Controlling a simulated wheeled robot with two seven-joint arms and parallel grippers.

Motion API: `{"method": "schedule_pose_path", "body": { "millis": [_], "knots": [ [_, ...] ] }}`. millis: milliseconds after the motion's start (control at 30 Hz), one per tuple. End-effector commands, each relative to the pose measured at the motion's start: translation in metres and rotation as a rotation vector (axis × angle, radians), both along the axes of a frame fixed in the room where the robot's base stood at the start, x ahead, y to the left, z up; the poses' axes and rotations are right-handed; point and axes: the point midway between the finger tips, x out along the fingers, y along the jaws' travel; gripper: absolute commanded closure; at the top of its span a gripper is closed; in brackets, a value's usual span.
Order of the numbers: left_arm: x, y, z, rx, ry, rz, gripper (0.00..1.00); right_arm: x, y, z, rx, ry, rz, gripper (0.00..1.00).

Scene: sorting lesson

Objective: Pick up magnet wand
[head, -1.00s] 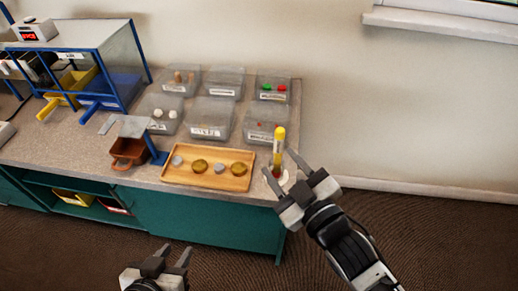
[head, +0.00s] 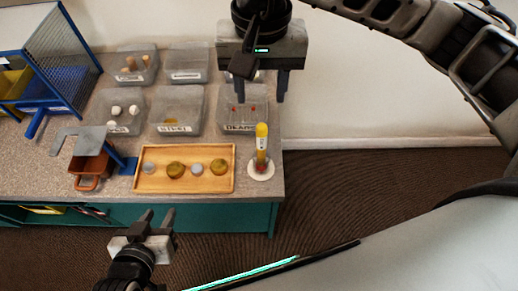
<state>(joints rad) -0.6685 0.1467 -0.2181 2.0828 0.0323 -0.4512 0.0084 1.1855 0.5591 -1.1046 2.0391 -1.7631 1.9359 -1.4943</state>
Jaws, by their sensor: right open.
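My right gripper (head: 261,97) is open and empty, pointing down. In the head view it appears above the wand, over the right-hand bins, with a gap between fingers and wand. My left gripper (head: 157,215) is open and empty in front of the table's front edge.
The wooden tray (head: 184,188) holds several round discs. Clear labelled bins (head: 177,112) stand behind it, partly hidden by my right gripper. Floor is free right of the table.

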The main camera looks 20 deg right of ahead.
Motion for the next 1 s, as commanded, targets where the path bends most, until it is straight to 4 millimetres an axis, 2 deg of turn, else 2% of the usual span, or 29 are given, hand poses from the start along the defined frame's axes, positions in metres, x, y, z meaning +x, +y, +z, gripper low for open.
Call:
{"method": "schedule_pose_path", "body": {
  "millis": [400, 733, 867, 1000],
  "knots": [
    [-0.001, 0.001, 0.005, 0.009, 0.004, -0.002, 0.64, -0.001, -0.001, -0.083, -0.002, 0.006, 0.0, 0.55],
    [-0.002, 0.001, 0.008, 0.015, 0.006, -0.004, 0.64, -0.001, -0.001, -0.11, -0.001, 0.007, 0.0, 0.55],
    [-0.001, 0.002, 0.013, 0.023, 0.006, -0.006, 0.64, -0.001, -0.003, -0.13, -0.001, 0.008, -0.001, 0.55],
    [-0.002, 0.003, 0.008, 0.026, 0.014, -0.006, 0.64, 0.0, -0.002, -0.148, 0.0, 0.005, -0.001, 0.55]
  ]
}}
